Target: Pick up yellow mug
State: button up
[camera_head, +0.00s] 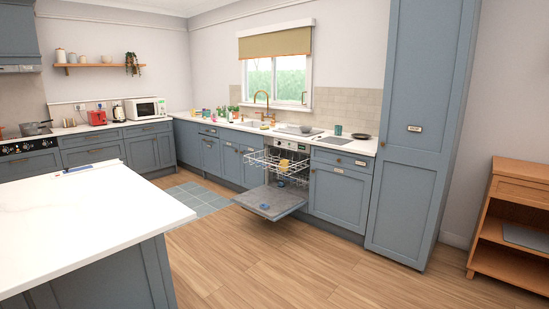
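A small yellow thing, which looks like the yellow mug (284,165), sits in the pulled-out upper rack of the open dishwasher (268,202). It is too small and too far off for me to tell its handle or which way up it is. The white wire rack (264,160) sticks out over the lowered dishwasher door. A small blue thing (265,206) lies on that door. My gripper is not in view.
A white-topped island (90,205) fills the left foreground. Wood floor (290,265) is open between it and the dishwasher. A tall blue cupboard (420,140) and a wooden shelf unit (510,215) stand at the right. The lowered door juts into the floor space.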

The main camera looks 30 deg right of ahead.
aim_at(284, 163)
jog(key=i+z, duration=0.45)
jog(key=i, duration=5.25)
jog(key=i+j+z, duration=0.15)
jog(key=i, duration=0.55)
jog(key=z, duration=0.2)
